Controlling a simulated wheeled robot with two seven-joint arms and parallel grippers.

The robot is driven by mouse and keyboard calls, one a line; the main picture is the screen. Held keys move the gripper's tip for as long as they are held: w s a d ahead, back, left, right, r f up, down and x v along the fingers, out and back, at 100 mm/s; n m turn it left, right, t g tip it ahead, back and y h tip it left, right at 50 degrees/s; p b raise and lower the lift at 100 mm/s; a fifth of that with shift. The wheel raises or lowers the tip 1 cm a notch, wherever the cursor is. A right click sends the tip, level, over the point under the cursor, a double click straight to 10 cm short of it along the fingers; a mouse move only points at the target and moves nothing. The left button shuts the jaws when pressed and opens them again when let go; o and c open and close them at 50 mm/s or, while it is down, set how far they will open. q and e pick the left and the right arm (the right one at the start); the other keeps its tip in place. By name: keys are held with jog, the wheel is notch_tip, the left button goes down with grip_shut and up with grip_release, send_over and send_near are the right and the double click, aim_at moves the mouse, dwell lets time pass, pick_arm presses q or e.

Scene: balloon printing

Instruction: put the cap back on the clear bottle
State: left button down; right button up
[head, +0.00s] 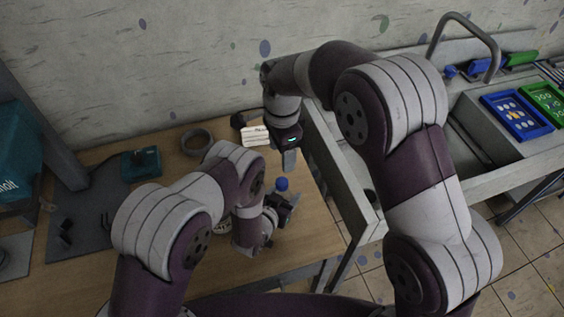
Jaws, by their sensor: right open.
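A small blue cap (281,184) shows beside my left gripper (290,203), low over the wooden table. The clear bottle is hard to make out here; the cap looks to be at its top, but I cannot tell whether it is seated. My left gripper is close against this spot, partly hidden by its own arm, and its jaw state does not show clearly. My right gripper (289,160) points down, open, above and slightly right of the cap in the picture, apart from it.
The wooden table (110,278) holds a grey ring (196,141), a teal device (141,164) and a white printed box (256,136) behind the arms. A sink counter (486,181) with blue (516,116) and green trays stands at right.

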jog(key=shift+r, duration=0.5)
pick_arm(q)
jog(key=shift+c, duration=0.8)
grip_release()
jog(key=b+v, duration=0.1)
jog(key=v, duration=1.1)
jog(key=shift+s+a+b, duration=0.25)
jog(key=shift+s+b, duration=0.05)
jog(key=shift+b, duration=0.1)
pick_arm(e)
jog(key=shift+f, duration=0.95)
